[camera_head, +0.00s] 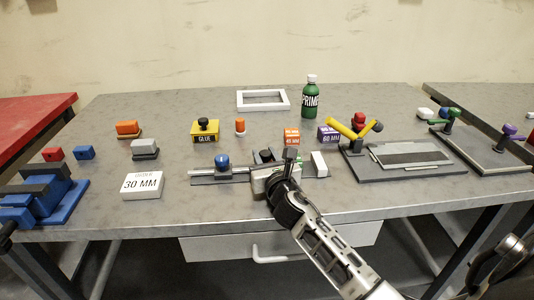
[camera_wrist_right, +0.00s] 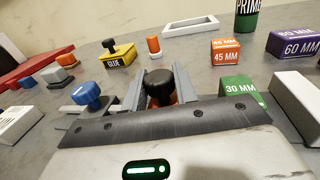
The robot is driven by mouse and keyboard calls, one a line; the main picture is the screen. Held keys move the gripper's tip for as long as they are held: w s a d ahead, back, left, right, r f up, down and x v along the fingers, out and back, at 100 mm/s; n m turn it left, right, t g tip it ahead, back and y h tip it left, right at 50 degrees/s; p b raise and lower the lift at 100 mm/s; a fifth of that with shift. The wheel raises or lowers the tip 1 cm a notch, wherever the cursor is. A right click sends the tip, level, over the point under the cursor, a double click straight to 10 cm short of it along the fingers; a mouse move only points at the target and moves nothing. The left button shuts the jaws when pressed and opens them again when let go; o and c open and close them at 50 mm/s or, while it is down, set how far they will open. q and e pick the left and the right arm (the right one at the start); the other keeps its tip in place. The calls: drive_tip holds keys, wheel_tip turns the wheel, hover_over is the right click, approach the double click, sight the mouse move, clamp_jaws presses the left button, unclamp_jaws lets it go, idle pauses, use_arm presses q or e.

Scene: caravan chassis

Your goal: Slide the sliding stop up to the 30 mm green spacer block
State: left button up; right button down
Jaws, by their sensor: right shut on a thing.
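My right gripper (camera_head: 281,163) is over the rail fixture (camera_head: 205,180) on the table. The right wrist view shows its two grey fingers (camera_wrist_right: 158,88) shut on a black knob with orange below it (camera_wrist_right: 158,80), which I take for the sliding stop. The green 30 MM spacer block (camera_wrist_right: 238,88) stands just right of the fingers in that view. The wrist housing covers its lower part, and I cannot tell whether the stop touches it. In the head view my gripper hides most of both. My left gripper is not in view.
A blue knob (camera_head: 222,161) stands on the rail's left part, and a white block (camera_head: 319,164) at its right end. The orange 45 MM block (camera_head: 292,136) and purple 60 MM block (camera_head: 328,135) stand behind. A 30 MM order sign (camera_head: 142,185) stands at front left.

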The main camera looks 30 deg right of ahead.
drive_tip(key=shift+s+d, duration=0.15)
drive_tip(key=shift+w+a, duration=0.2)
drive_tip(key=shift+a, duration=0.1)
drive_tip(key=c, duration=1.1)
unclamp_jaws()
drive_tip(key=shift+d, duration=0.1)
drive_tip(key=shift+s, duration=0.1)
drive_tip(key=b+v, duration=0.1)
drive_tip(key=v, duration=1.5)
